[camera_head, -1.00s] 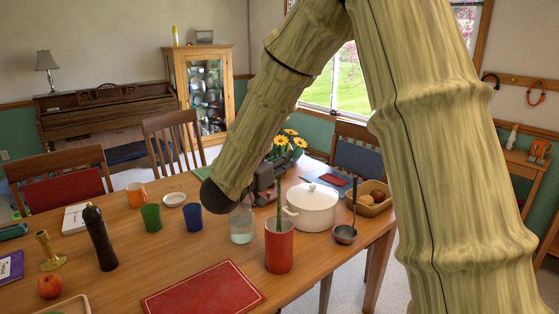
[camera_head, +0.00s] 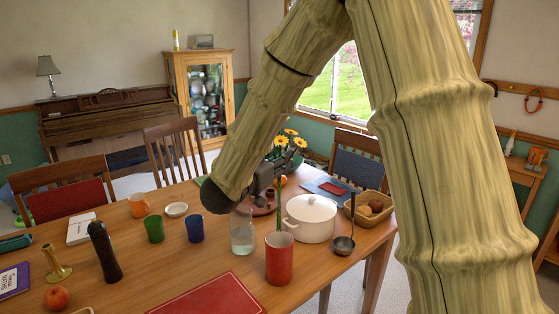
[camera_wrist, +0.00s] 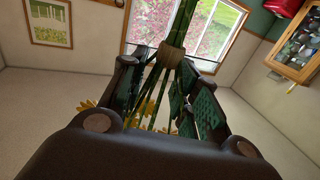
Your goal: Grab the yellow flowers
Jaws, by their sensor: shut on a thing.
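The yellow flowers (camera_head: 289,140) have dark centres and green leaves. In the head view they show above and behind my gripper (camera_head: 264,181), over the far side of the table. In the wrist view my gripper (camera_wrist: 165,95) is shut on their green stems (camera_wrist: 180,28), near a brown tie. Yellow petals (camera_wrist: 85,104) show low in the wrist view, partly hidden by the gripper body. In the head view my arm hides part of the grip. A green stalk stands over the red cup (camera_head: 280,262); I cannot tell whether it belongs to the flowers.
A white pot (camera_head: 310,218), a ladle (camera_head: 343,243) and a bread basket (camera_head: 374,207) are to the right.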

